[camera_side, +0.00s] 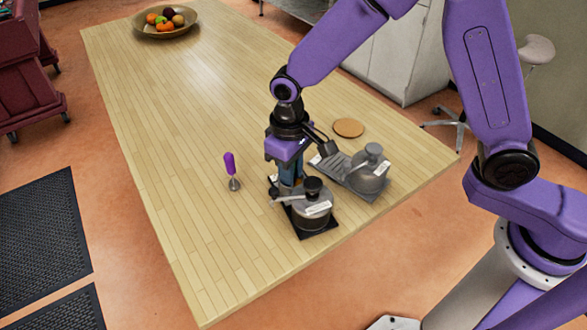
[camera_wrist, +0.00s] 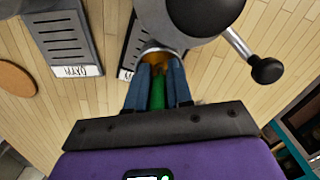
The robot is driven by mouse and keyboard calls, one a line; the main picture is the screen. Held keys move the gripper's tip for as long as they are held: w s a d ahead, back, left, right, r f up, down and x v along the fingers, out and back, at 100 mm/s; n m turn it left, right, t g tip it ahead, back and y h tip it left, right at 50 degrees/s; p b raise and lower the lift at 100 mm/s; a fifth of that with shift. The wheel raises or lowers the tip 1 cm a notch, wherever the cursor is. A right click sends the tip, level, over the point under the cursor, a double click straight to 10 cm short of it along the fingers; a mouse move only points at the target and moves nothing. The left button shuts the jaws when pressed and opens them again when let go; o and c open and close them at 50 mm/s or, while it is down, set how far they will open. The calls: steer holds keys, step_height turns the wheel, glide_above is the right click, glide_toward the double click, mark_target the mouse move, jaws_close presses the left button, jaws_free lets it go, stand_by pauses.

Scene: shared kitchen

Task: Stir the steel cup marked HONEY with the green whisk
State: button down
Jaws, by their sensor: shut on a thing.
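My gripper (camera_wrist: 157,85) is shut on the green whisk (camera_wrist: 158,92); its green handle shows between the blue fingers in the wrist view. The whisk's head is hidden. Just beyond the fingertips a steel cup (camera_wrist: 181,53) with orange-brown content shows, mostly covered by the fingers and a grey machine. I cannot read HONEY anywhere; the label beside this cup is largely hidden. In the side view my gripper (camera_side: 291,178) points down behind the near grey machine, which hides the cup and whisk head. How deep the whisk reaches I cannot tell.
The near grey machine (camera_side: 312,211) has a side crank. A second grey machine (camera_side: 367,177) stands to its right, near a slatted plate labelled MAYO (camera_wrist: 66,35). A round cork mat (camera_side: 348,128) lies behind.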

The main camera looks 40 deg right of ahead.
steer(key=shift+s+a, duration=0.25)
steer(key=shift+a, duration=0.1)
steer(key=shift+s+d, duration=0.35)
steer(key=shift+s, duration=0.1)
steer(key=shift+w+d, duration=0.1)
steer(key=shift+d, duration=0.45)
steer(key=shift+w+a, duration=0.4)
steer(key=shift+w, duration=0.25)
steer(key=shift+s+a, duration=0.35)
steer(key=shift+a, duration=0.15)
